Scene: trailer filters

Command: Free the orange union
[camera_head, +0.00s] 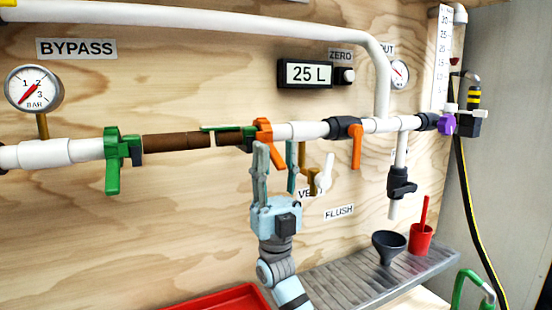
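The orange union (264,131) sits on the horizontal pipe run, between the brown pipe section (180,140) with its green fittings and the white pipe to its right. It has short orange wings. My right gripper (276,150) reaches up from below, just under the union, with its two fingers apart. The left fingertip overlaps the underside of the union in the picture; I cannot tell whether it touches. Nothing shows held between the fingers. My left gripper is not in view.
A dark valve with an orange handle (356,150) is to the right. A green union (113,150) is at the left. A small brass valve (315,182) hangs near my right finger. Below are a grey drip tray (345,285), a funnel (388,245), a red cup (421,238) and a red tray (225,299).

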